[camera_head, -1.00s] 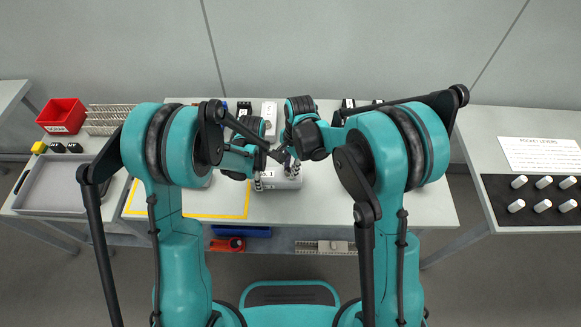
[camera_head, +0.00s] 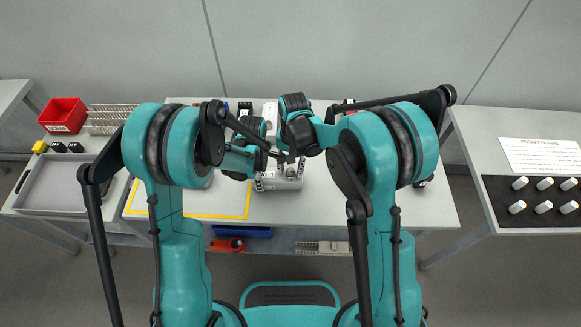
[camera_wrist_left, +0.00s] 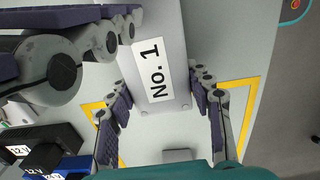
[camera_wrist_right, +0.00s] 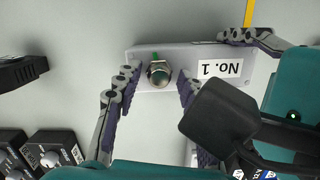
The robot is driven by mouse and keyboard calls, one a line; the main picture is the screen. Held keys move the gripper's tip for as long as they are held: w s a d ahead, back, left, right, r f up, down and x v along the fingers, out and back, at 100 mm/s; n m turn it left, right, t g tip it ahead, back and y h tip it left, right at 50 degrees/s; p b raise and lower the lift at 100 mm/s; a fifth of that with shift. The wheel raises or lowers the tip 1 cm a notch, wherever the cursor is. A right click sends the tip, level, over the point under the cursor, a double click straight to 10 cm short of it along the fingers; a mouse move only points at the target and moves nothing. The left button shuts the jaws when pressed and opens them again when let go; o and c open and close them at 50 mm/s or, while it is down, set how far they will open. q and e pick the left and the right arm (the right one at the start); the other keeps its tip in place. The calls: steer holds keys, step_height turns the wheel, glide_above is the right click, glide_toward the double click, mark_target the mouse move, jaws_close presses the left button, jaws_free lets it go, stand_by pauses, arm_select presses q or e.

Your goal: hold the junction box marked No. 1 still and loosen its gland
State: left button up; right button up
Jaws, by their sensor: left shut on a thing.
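The junction box is a light grey block with a "No. 1" label; it lies on the table in the head view (camera_head: 284,184), the left wrist view (camera_wrist_left: 162,25) and the right wrist view (camera_wrist_right: 185,58). My left gripper (camera_wrist_left: 165,98) is shut on the box, one finger along each long side. The gland (camera_wrist_right: 158,73) is a round metal fitting with a green mark beside it, near the box end away from the label. My right gripper (camera_wrist_right: 156,78) is open over that end, its fingers on either side of the gland with gaps visible. In the head view the arms partly hide the fingertips.
Dark labelled blocks (camera_wrist_right: 56,147) stand on the table near my right gripper. A yellow outline (camera_head: 190,216) marks the table at left. A red bin (camera_head: 62,116) and a grey tray (camera_head: 30,207) sit further left. A black panel with white pegs (camera_head: 497,190) lies on the right table.

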steer(key=m, duration=0.4)
steer(key=shift+d+m, duration=0.1)
steer(key=shift+m, duration=0.2)
steer(key=m+t+y, duration=0.1)
steer(key=m, duration=0.5)
jaws_close()
steer(key=n, duration=0.4)
steer(key=shift+n+g, duration=0.3)
steer(key=shift+n, duration=0.1)
steer(key=n+h, duration=0.1)
steer(key=n, duration=0.4)
steer(key=shift+n, duration=0.4)
jaws_free()
